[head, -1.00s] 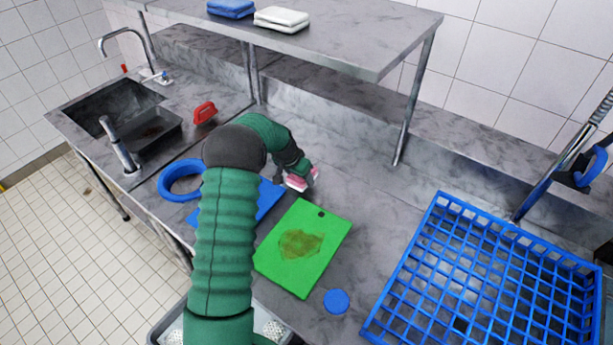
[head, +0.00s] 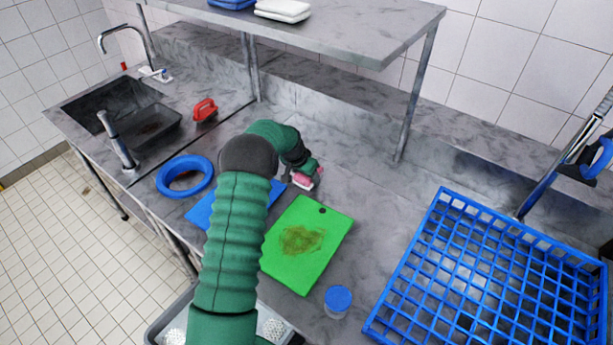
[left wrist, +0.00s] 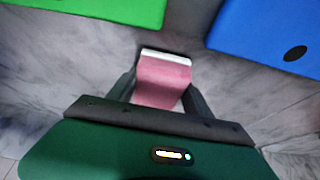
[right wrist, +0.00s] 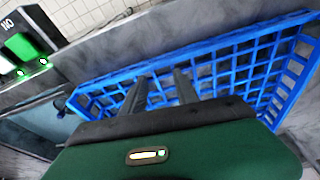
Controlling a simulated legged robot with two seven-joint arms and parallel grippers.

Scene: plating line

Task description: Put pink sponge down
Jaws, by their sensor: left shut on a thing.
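The pink sponge (head: 303,180) has a pale white strip along one side. My left gripper (head: 308,172) is shut on it, over the grey counter behind the green board. In the left wrist view the sponge (left wrist: 162,82) sits between the two dark fingers (left wrist: 160,92), with its white edge facing outward. It is close to the counter; I cannot tell whether it touches. My right gripper (right wrist: 160,85) shows only in the right wrist view, with its fingers apart and empty, over the blue rack.
A green board (head: 318,232) with a brown stain lies in front of the sponge, a blue board (head: 203,213) left of it. A blue ring (head: 163,185), red-handled brush (head: 204,110), blue-lidded cup (head: 337,300) and blue rack (head: 432,215) stand around. Counter right of the sponge is clear.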

